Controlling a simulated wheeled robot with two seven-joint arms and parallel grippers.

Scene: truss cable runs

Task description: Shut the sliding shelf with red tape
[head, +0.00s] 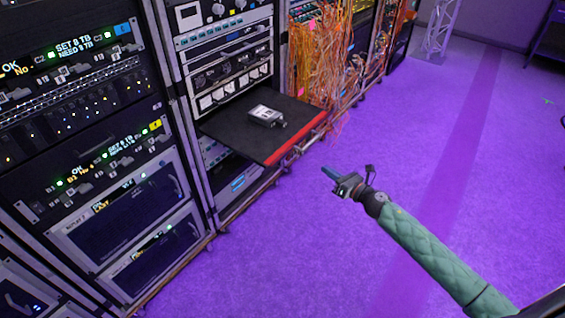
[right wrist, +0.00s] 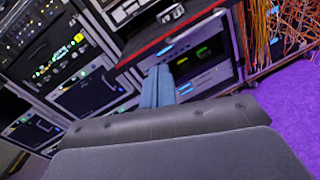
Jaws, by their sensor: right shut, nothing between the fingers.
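The sliding shelf (head: 240,130) is a black tray pulled out of the rack, with red tape (head: 297,139) along its front edge. A small grey device (head: 267,115) lies on it. In the right wrist view the red-taped edge (right wrist: 165,40) shows at the top, beyond the fingers. My right gripper (head: 328,172) is shut and empty, in front of the shelf and lower right of the taped edge in the head view, apart from it. Its blue fingers also show in the right wrist view (right wrist: 157,85), close together. My left gripper is not in view.
Racks of equipment (head: 90,120) stand along the left. Orange cables (head: 318,55) hang in a dense bundle just beyond the shelf, near its far corner. The purple floor (head: 450,130) is open to the right. A truss stand (head: 437,30) is at the back.

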